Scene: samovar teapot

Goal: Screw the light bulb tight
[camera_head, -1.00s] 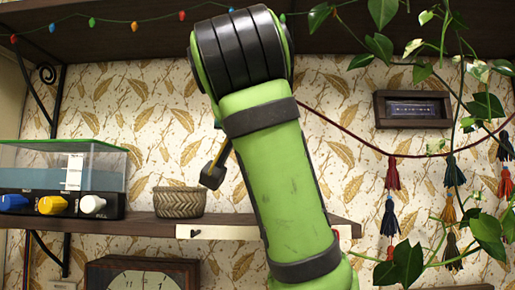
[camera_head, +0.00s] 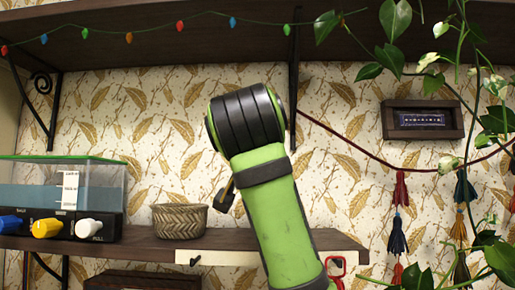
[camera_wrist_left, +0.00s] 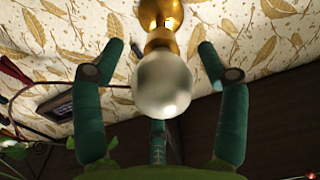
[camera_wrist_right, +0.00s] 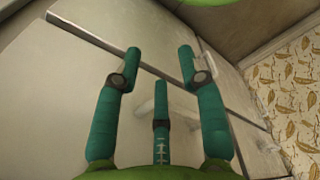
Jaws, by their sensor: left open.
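In the left wrist view, a round, pale light bulb (camera_wrist_left: 164,84) sits in a brass-coloured socket (camera_wrist_left: 160,38) near the papered wall. My left gripper (camera_wrist_left: 160,47) is open, with teal fingers apart on both sides of the bulb and a third finger below it. No finger clearly touches the bulb. How far the bulb is screwed in cannot be told. The bulb is not visible in the head view, where a green arm of mine (camera_head: 275,210) stands in front of the wall. My right gripper (camera_wrist_right: 155,55) is open and empty in the right wrist view.
A shelf (camera_head: 140,248) carries a woven basket (camera_head: 180,220) and a clear box with coloured knobs (camera_head: 65,190). String lights (camera_head: 130,38) hang from the upper shelf. A plant (camera_head: 395,55) trails at right. Pale panels (camera_wrist_right: 60,100) lie before my right gripper.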

